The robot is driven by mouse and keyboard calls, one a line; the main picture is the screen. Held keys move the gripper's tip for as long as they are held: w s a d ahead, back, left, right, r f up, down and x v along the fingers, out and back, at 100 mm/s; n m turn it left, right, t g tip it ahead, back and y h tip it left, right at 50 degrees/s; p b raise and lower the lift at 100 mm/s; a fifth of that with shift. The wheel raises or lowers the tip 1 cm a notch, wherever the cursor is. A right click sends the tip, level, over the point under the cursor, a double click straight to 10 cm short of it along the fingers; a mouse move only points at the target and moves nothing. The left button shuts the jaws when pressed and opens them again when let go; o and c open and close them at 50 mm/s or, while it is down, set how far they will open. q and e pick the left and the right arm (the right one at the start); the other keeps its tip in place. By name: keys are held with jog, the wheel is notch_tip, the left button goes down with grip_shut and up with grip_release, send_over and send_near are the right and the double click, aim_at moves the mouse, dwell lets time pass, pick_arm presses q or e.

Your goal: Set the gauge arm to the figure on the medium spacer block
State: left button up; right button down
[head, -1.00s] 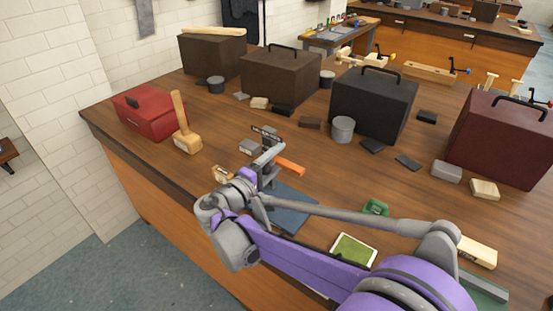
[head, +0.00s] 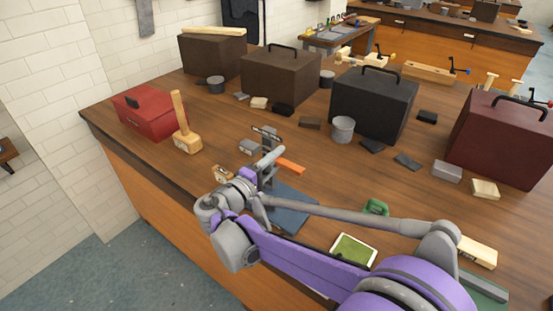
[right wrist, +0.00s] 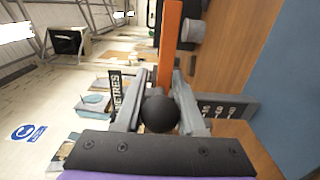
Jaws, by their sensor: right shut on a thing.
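The orange gauge arm (head: 291,167) sticks out to the right of a grey upright post above a blue plate (head: 292,208). In the right wrist view the orange arm (right wrist: 169,45) points away from me, with a round black knob (right wrist: 160,114) at its near end. My right gripper (right wrist: 160,98) is shut on the knob, one finger on each side. In the head view my right gripper (head: 270,160) covers part of the gauge. A grey block (head: 250,147) and a small wooden block (head: 222,174) with dark marks lie close by; their figures are too small to read. My left gripper is out of view.
A wooden mallet (head: 186,140) and a red box (head: 150,111) stand at the left. A green-screened tablet (head: 354,250) and a green object (head: 376,207) lie at the front right. Toolboxes, including a black one (head: 374,103), stand behind, with loose blocks and a grey cup (head: 342,129).

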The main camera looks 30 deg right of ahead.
jog(key=shift+f, duration=0.1)
dwell(0.6)
notch_tip(320, 180, down, 6)
jog(key=b, duration=0.3)
jog(key=shift+f+b, duration=0.1)
jog(key=shift+b, duration=0.3)
jog(key=c, duration=0.5)
grip_release()
jog(key=shift+a, duration=0.1)
jog(key=v, duration=1)
jog(key=shift+s+a, duration=0.15)
jog(key=shift+a, duration=0.1)
